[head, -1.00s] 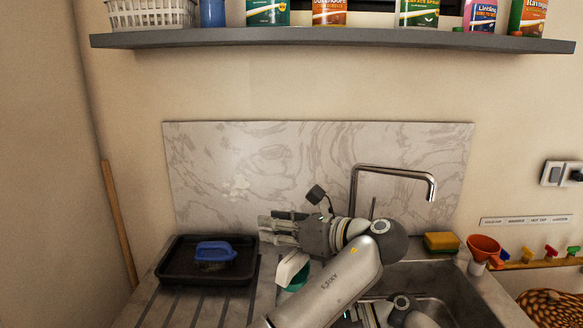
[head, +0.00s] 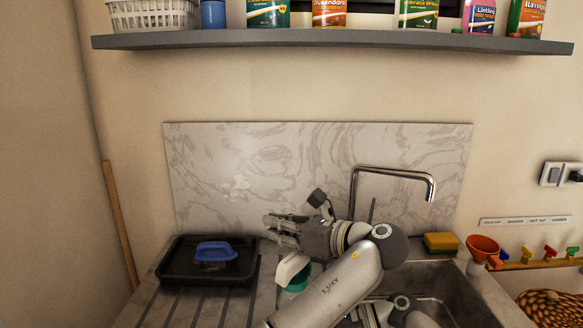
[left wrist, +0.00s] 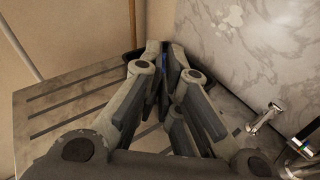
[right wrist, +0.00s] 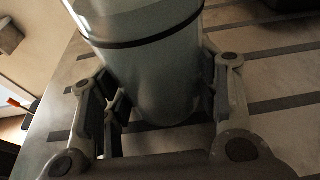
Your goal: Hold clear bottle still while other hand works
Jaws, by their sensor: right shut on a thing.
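The clear bottle (right wrist: 160,75), pale and see-through with a dark band, is between the fingers of my right gripper (right wrist: 160,105) in the right wrist view. That gripper is shut on its sides. In the head view a bottle with a white top and teal part (head: 292,275) stands at the sink's left edge, partly hidden by my left arm; it seems to be the same one. My left gripper (head: 275,230) is just above and left of its top, apart from it. In the left wrist view its fingers (left wrist: 163,68) nearly meet, with nothing seen held.
A black tray (head: 170,273) with a blue brush (head: 214,252) is on the ribbed drainer at left. The tap (head: 395,170), a sponge (head: 440,242) and an orange funnel (head: 482,247) are at right by the sink. A grey shelf (head: 330,38) with bottles hangs above.

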